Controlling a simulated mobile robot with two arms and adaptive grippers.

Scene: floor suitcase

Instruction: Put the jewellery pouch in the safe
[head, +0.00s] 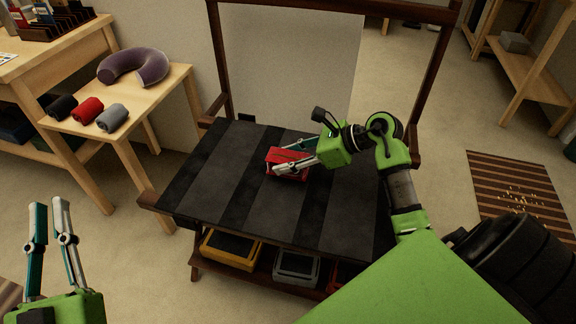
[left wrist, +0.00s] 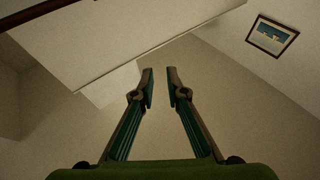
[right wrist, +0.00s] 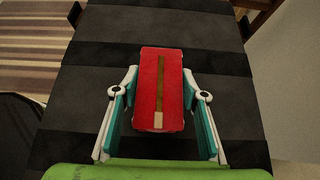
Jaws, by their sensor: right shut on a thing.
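A red block-shaped pouch (head: 286,158) with a brown strip along its top is at the dark striped bench top (head: 230,190). I take it for the jewellery pouch. My right gripper (head: 279,160) is shut on it, with a finger along each long side. The right wrist view shows the pouch (right wrist: 172,85) between the fingers. I cannot tell whether it touches the bench. My left gripper (head: 49,203) is open and empty, off to the left away from the bench. No safe can be made out in these views.
Yellow (head: 230,250) and grey (head: 297,266) trays sit on the shelf under the bench. A wooden table (head: 165,90) at left holds a neck pillow (head: 135,66) and rolled cloths (head: 88,110). A framed panel (head: 290,60) stands at the bench's back. A striped mat (head: 500,185) lies at right.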

